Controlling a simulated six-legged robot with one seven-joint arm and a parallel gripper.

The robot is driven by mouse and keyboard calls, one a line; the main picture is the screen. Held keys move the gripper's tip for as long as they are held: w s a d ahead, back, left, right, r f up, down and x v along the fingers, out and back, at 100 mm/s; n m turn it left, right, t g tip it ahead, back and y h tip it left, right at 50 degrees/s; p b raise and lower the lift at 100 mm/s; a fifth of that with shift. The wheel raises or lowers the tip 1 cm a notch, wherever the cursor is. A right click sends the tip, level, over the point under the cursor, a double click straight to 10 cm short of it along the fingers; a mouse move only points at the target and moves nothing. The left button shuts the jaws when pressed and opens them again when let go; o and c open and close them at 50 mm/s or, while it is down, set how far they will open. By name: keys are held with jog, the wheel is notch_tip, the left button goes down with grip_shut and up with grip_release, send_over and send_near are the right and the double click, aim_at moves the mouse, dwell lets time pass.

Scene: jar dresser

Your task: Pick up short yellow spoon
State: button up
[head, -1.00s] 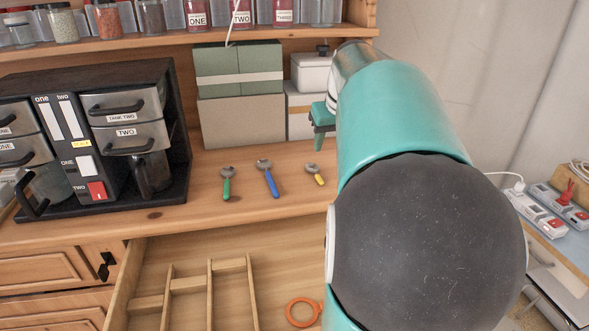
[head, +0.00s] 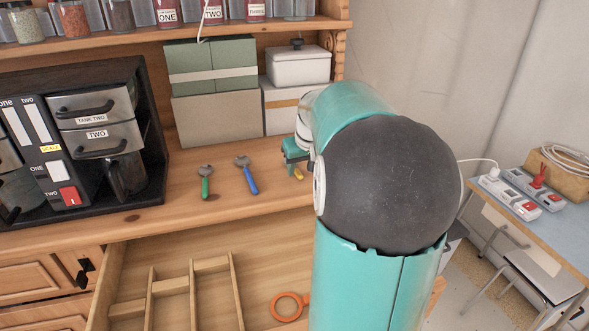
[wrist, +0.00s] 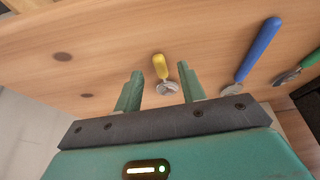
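The short yellow spoon lies on the wooden dresser top, right of the blue spoon (head: 246,174) and green spoon (head: 205,182). In the head view only its yellow handle (head: 298,173) shows, below my gripper (head: 295,160); my arm hides the rest. In the wrist view the yellow spoon (wrist: 162,70) lies ahead of and between my two fingertips (wrist: 158,82), its metal bowl toward the gripper. The fingers are apart and appear empty. The blue spoon (wrist: 258,48) and green spoon (wrist: 298,67) lie to the right there.
A coffee machine (head: 100,130) stands at the left. Boxes (head: 225,118) and a white lidded container (head: 298,66) stand behind the spoons. Below the top, an open drawer (head: 250,280) holds wooden dividers and an orange ring (head: 289,306). A shelf with jars runs above.

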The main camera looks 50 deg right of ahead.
jog(key=shift+w+d+f, duration=0.1)
jog(key=shift+w+f, duration=0.15)
jog(key=shift+f, duration=0.4)
grip_shut()
jog(key=shift+r, duration=0.15)
